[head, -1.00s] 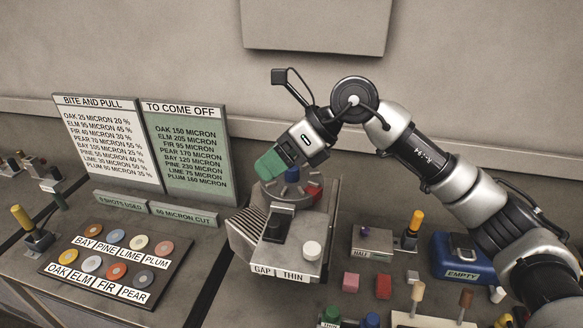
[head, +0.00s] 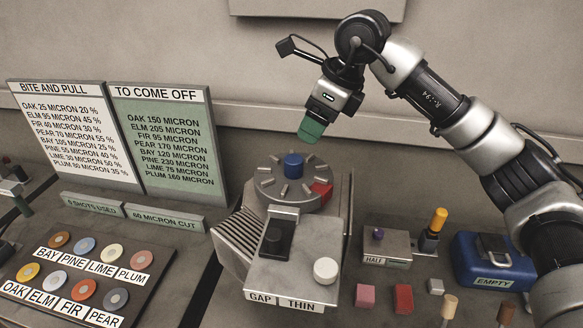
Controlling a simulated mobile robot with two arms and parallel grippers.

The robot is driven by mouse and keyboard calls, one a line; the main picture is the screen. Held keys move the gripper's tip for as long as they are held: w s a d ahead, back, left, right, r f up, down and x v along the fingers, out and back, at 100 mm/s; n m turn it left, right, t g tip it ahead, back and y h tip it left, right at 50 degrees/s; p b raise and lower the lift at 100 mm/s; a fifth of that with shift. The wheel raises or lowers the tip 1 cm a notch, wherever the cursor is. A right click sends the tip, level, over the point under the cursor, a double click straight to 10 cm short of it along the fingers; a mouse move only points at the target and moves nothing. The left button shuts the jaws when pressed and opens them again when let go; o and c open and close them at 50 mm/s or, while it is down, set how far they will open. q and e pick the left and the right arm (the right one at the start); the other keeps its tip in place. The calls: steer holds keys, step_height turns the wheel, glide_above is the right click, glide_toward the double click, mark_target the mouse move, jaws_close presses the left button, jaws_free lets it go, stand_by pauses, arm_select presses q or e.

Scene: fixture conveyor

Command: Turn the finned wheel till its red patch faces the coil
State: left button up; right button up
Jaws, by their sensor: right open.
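The finned wheel (head: 268,190) is a flat grey disc with raised ribs and a blue hub (head: 293,165), lying on top of the grey machine in the head view. Its red patch (head: 321,193) is at the wheel's right, slightly toward the front. A ribbed grey block (head: 238,243) sits at the machine's left side; I cannot tell whether it is the coil. My right gripper (head: 311,130), with green fingertips, is open and empty, above and behind the wheel and clear of it. My left gripper is not in view.
The machine's front (head: 300,270) has a black slider, a white knob and GAP and THIN labels. Two text boards (head: 170,140) stand at the left behind a panel of coloured discs (head: 85,280). A blue EMPTY box (head: 475,265) and small blocks are at the right.

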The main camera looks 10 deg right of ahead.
mark_target(296, 159)
steer(key=p+x, duration=0.1)
steer(key=x, duration=0.2)
steer(key=p+x, duration=0.1)
steer(key=x, duration=0.3)
steer(key=p+x, duration=0.1)
steer(key=x, duration=0.3)
steer(key=shift+w+d+p, duration=0.2)
steer(key=shift+w+p, duration=0.2)
steer(key=shift+a+f, duration=0.15)
steer(key=shift+f, duration=0.3)
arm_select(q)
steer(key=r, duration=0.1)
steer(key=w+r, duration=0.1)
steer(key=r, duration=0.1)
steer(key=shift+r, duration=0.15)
arm_select(e)
steer(key=c, duration=1.2)
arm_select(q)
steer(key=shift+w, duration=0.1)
arm_select(e)
jaws_close()
